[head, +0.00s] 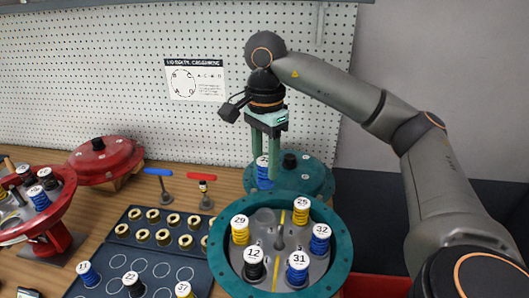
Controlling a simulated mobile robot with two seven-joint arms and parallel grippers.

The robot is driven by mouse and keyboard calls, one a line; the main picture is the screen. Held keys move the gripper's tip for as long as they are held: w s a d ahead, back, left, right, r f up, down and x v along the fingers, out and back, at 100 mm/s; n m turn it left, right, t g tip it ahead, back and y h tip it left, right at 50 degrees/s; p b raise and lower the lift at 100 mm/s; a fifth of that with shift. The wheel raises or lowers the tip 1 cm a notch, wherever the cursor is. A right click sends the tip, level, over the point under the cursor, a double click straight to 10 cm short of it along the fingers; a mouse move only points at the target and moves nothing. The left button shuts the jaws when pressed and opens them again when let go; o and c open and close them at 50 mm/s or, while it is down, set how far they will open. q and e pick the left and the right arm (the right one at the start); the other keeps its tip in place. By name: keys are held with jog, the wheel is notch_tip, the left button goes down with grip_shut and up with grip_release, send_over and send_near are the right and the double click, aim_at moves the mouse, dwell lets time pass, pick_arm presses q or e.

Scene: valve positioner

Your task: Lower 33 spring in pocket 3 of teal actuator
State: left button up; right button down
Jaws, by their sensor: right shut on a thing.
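My right gripper (267,160) is shut on a spring with a blue body and white top (262,172). Its label is partly hidden by a finger, so I cannot read it. It holds the spring upright above the far side of the open teal actuator (343,248). In the actuator, springs labelled 29 (240,233) and 25 (301,214) are yellow, 32 (319,241) and 31 (297,272) are blue, and 12 (254,266) is black. An empty round pocket (264,216) shows between 29 and 25. My left gripper is out of view.
A teal cover (312,178) lies behind the held spring. A red actuator (58,222) with springs and a red cover (105,160) are at left. A dark tray (120,262) holds brass parts and several springs. Two T-handled tools, blue (158,172) and red (201,177), stand behind.

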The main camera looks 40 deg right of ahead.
aim_at(265, 188)
jog(key=shift+s+f+b, duration=0.1)
jog(key=shift+f+b, duration=0.4)
notch_tip(265, 188, down, 6)
jog(key=b, duration=0.5)
jog(key=shift+f+b, duration=0.2)
jog(key=shift+b, duration=0.1)
jog(key=shift+r, duration=0.2)
jog(key=shift+a+f, duration=0.1)
jog(key=shift+f, duration=0.2)
jog(key=shift+f, duration=0.35)
jog(key=shift+f+b, duration=0.95)
jog(key=shift+f, duration=0.05)
jog(key=shift+c, duration=1.8)
grip_release()
